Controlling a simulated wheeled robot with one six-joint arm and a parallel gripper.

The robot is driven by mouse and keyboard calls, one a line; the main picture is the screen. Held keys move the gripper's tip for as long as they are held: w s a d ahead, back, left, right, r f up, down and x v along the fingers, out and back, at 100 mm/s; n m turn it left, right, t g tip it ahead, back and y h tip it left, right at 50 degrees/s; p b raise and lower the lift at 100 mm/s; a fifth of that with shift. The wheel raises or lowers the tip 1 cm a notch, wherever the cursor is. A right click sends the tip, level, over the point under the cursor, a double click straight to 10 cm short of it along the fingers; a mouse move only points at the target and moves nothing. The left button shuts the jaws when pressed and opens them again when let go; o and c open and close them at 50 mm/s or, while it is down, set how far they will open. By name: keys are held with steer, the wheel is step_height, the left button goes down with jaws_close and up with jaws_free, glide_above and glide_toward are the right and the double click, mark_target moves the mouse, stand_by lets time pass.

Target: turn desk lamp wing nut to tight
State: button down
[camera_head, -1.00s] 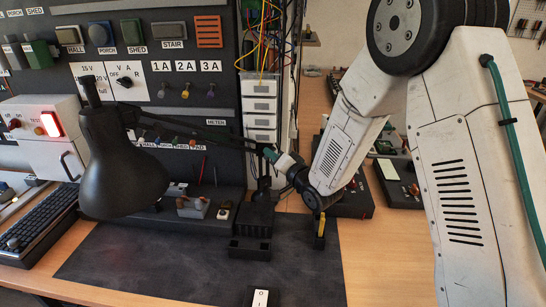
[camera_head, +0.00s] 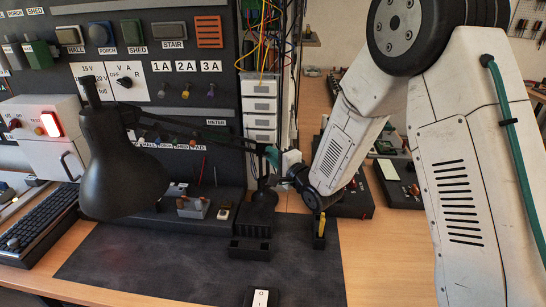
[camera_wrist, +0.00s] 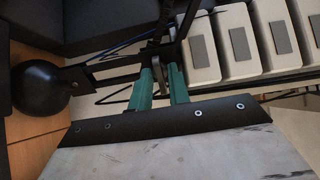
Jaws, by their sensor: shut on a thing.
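The black desk lamp has its large shade (camera_head: 122,165) hanging at the left in the head view. Its arm (camera_head: 205,134) runs right to a joint above the lamp base (camera_head: 257,218). My gripper (camera_head: 271,154) is at that joint, reaching in from the right. In the wrist view my gripper's two green fingers (camera_wrist: 161,72) are close together at the lamp joint, shut on a small part there, the wing nut (camera_wrist: 158,52). The nut is mostly hidden between the fingertips, and in the head view it is too small to make out.
A dark wall panel with switches, labels and knobs stands behind the lamp. White modules (camera_head: 261,105) and loose coloured wires are just behind the joint. A keyboard (camera_head: 38,225) lies at the left. The dark mat (camera_head: 180,265) is mostly clear in front.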

steer(key=shift+d, duration=0.1)
stand_by(0.4)
steer(key=c, duration=1.6)
jaws_free()
steer(key=shift+o, duration=0.2)
steer(key=v, duration=0.8)
steer(key=shift+w, duration=0.1)
